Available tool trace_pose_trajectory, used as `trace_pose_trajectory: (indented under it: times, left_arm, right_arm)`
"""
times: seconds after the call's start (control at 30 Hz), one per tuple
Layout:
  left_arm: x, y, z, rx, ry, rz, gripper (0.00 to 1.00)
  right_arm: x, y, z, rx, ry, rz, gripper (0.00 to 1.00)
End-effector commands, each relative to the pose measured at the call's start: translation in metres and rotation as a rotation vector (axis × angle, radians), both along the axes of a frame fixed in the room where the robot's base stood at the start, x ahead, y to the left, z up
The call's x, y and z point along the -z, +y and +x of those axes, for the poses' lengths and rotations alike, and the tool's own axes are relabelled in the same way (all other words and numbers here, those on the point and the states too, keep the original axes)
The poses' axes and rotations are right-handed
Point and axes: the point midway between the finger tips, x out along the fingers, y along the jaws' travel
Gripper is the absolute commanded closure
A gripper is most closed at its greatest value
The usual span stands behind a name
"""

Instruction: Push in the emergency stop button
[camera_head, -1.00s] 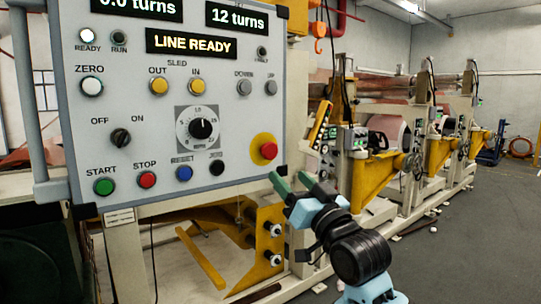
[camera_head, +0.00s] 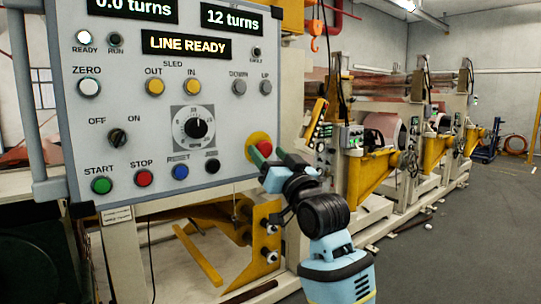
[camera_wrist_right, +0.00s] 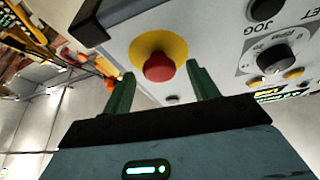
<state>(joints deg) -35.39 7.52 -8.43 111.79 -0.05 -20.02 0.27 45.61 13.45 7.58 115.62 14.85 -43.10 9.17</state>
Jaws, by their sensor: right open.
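The emergency stop button is a red knob on a round yellow plate at the lower right of the grey control panel. In the head view the red button (camera_head: 264,147) is partly covered by my right gripper. My right gripper (camera_head: 267,157) has green fingers and points at the panel in front of the button. In the right wrist view the red button (camera_wrist_right: 159,67) shows between the two open green fingers (camera_wrist_right: 162,88), with nothing held. I cannot tell whether a fingertip touches the panel. My left gripper is not in view.
The control panel (camera_head: 100,130) also carries a red stop button (camera_head: 144,178), a green start button (camera_head: 102,185), a blue reset button (camera_head: 180,171) and a dial (camera_head: 196,128). Yellow machine frames (camera_head: 368,175) stand to the right. The grey floor (camera_head: 440,245) is open at the right.

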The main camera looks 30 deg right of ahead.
Motion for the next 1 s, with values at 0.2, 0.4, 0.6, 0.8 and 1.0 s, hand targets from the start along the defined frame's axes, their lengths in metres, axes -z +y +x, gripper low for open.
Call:
trace_pose_trajectory:
  times: [0.2, 0.4, 0.6, 0.8, 1.0]
  left_arm:
    - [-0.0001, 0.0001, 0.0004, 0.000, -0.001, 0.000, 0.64]
    - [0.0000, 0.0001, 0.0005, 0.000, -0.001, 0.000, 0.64]
    - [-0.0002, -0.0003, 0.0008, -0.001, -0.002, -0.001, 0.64]
    - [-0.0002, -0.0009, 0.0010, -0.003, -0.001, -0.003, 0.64]
    - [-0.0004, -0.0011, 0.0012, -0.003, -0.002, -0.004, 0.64]
  right_arm:
    - [-0.0006, 0.0000, 0.0028, 0.000, 0.000, -0.001, 0.41]
    - [-0.0004, 0.0001, 0.0026, 0.000, 0.001, -0.001, 0.52]
    - [-0.0004, 0.0000, 0.0025, 0.000, 0.001, 0.000, 0.79]
    - [-0.0004, 0.0000, 0.0025, 0.000, 0.001, 0.000, 1.00]
    - [-0.0003, 0.0002, 0.0111, 0.001, 0.002, -0.001, 1.00]
